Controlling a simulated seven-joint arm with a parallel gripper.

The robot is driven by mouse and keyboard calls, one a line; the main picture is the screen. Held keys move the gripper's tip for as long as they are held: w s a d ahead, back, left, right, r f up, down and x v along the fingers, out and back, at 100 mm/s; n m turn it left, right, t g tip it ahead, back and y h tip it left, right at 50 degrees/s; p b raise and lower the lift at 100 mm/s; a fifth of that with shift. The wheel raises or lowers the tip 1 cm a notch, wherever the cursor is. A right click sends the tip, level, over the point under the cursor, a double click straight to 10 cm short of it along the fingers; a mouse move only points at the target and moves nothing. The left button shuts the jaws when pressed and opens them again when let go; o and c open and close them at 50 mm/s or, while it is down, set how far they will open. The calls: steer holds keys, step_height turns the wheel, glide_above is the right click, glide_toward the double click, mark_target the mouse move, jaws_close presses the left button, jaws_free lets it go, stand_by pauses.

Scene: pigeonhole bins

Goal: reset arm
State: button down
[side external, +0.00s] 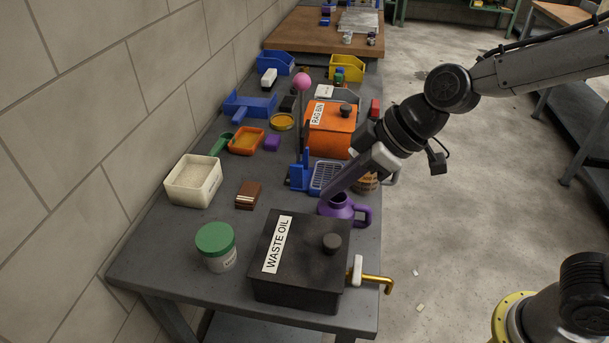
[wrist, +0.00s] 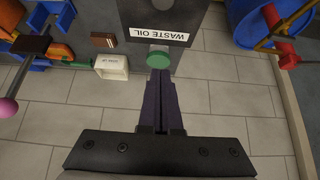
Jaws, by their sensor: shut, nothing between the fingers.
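My gripper (side external: 327,191) is shut and empty, its long dark fingers tilted down to the left in the side view. Its tips appear close to the mouth of the purple jug (side external: 343,209); I cannot tell whether they touch it. In the wrist view the fingers (wrist: 160,75) lie together, and their tips overlap the image of the green-lidded jar (wrist: 158,60). The side view shows that jar (side external: 215,246) standing apart from the gripper, at the front left of the bench.
The black WASTE OIL box (side external: 313,282) with a brass tap (side external: 375,282) stands at the bench's near edge. The orange RAG BIN (side external: 329,140), a blue rack (side external: 300,176) and a white tub (side external: 193,182) stand farther back. A block wall borders the left; open floor lies right.

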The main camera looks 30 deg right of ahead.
steer(key=s+d+r+m+t+h, duration=0.1)
steer(key=s+d+r, duration=0.25)
steer(key=d, duration=0.25)
steer(key=s+d+r+m+t+h, duration=0.1)
steer(key=s+d+r+t, duration=0.2)
steer(key=d, duration=0.4)
steer(key=s+d+f+m+g+h, duration=0.3)
steer(key=s+d+m, duration=0.4)
steer(key=s, duration=0.5)
steer(key=shift+d+f+g, duration=0.3)
steer(key=shift+f, duration=0.45)
